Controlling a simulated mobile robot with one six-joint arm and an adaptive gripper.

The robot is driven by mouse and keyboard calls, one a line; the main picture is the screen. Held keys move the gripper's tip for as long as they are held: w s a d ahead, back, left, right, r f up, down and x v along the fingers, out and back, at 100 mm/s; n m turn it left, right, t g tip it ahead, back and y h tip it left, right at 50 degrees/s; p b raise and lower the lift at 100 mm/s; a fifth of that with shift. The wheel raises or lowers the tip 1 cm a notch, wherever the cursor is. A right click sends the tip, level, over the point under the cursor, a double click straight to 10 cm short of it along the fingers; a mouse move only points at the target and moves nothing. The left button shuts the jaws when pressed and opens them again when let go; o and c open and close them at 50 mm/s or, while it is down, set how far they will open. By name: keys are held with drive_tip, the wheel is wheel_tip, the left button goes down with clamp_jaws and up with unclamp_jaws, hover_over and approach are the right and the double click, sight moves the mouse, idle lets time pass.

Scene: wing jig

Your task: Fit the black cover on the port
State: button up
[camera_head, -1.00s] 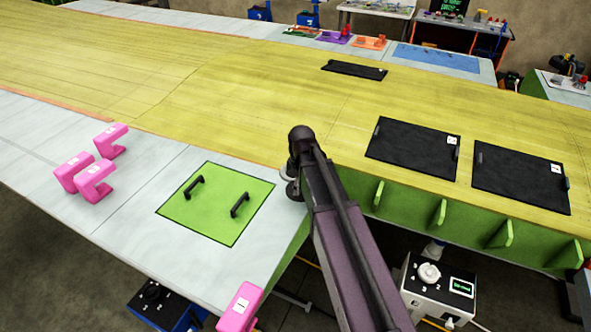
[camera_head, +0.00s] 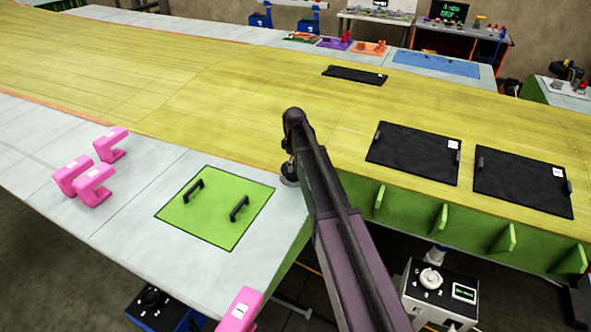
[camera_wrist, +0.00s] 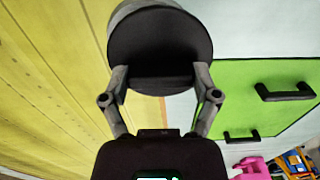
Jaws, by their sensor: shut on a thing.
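My gripper (camera_wrist: 160,78) is shut on a round black cover (camera_wrist: 160,42) in the wrist view, a finger on each side of it. The cover has a dark flat face and a grey rim at the top. In the head view, my gripper (camera_head: 289,172) is partly hidden by my arm, by the edge between the yellow wing skin and the pale panel. A small part of the cover (camera_head: 290,181) shows there, just right of the green panel. I cannot make out the port in either view.
The green panel (camera_head: 213,232) with two black handles lies to the left; it also shows in the wrist view (camera_wrist: 285,72). Several pink clamps (camera_head: 95,184) stand on the pale surface. Two black panels (camera_head: 412,155) (camera_head: 522,182) lie on the yellow skin (camera_head: 215,110) to the right.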

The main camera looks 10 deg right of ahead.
drive_tip(key=shift+w, duration=0.15)
drive_tip(key=shift+w, duration=0.35)
drive_tip(key=shift+w+f+b, duration=0.25)
drive_tip(key=shift+f+b, duration=0.8)
drive_tip(key=shift+f, duration=0.05)
drive_tip(key=shift+f+b, duration=0.75)
drive_tip(key=shift+b, duration=0.05)
drive_tip(key=shift+f+b, duration=0.3)
drive_tip(key=o, duration=1.1)
drive_tip(key=shift+r, duration=0.1)
drive_tip(key=shift+o, duration=0.2)
drive_tip(key=shift+r, duration=0.15)
wheel_tip(320, 180, up, 12)
drive_tip(key=p, duration=1.2)
drive_tip(key=shift+p, duration=0.35)
